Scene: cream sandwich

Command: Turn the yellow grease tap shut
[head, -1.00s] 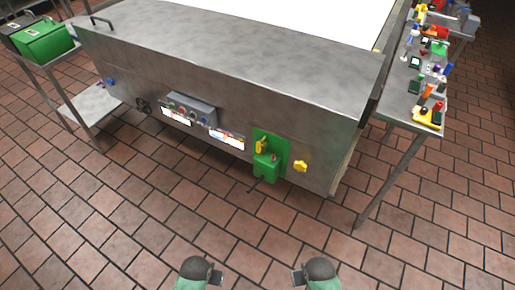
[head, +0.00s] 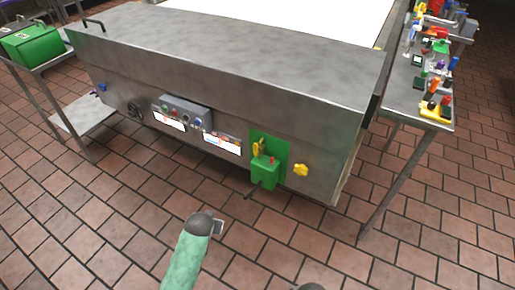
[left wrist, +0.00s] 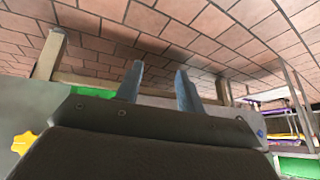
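A yellow star-shaped knob (head: 301,170) sits on the front of the steel machine, right of a green panel (head: 284,146). A yellow lever-like part (head: 258,147) stands on that panel above a green box (head: 264,172). I cannot tell for certain which is the grease tap. The star knob also shows at the left wrist view's lower left edge (left wrist: 22,143). My left gripper (head: 219,228) is in front of the machine, apart from both yellow parts. Its fingers are spread and empty in the left wrist view (left wrist: 160,68). Only a dark tip of my right wrist shows at the bottom edge.
The steel machine (head: 225,55) has a control box (head: 187,111) and a blue knob (head: 102,87) on its front. A table (head: 405,98) with several small coloured objects stands at right. A green case (head: 32,43) lies on a left table. The tiled floor (head: 330,235) in front is clear.

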